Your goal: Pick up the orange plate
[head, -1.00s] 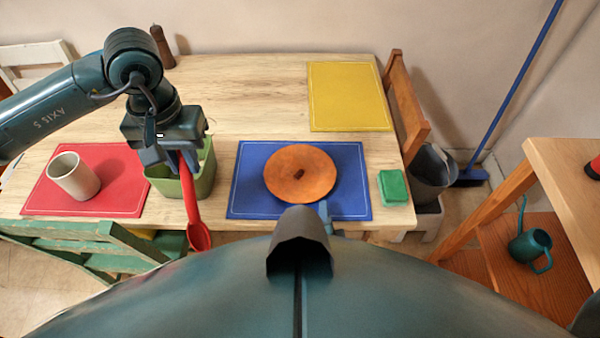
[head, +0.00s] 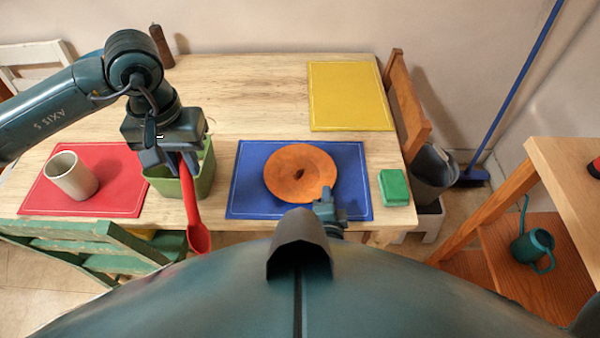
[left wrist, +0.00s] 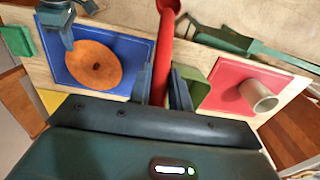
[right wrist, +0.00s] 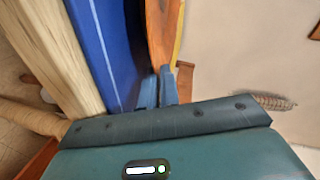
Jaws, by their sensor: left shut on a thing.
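The orange plate (head: 290,165), round with a small dark mark at its middle, lies on the blue mat (head: 250,200). My right gripper (head: 325,203) is at the plate's front right edge. In the right wrist view its fingers (right wrist: 158,88) stand a little apart, with the orange plate (right wrist: 158,35) seen edge-on just beyond them; whether they touch it I cannot tell. My left gripper (head: 183,160) is shut on a red spoon-like utensil (head: 197,225), held bowl down in front of the green bin (head: 203,175). The left wrist view also shows the plate (left wrist: 95,68).
A red mat (head: 115,190) with a pale cup (head: 72,176) is at the left. A green block (head: 394,187) sits right of the blue mat. The yellow mat (head: 350,95) is bare. A green chair (head: 90,240) stands at the front left, a wooden chair (head: 408,100) at the right.

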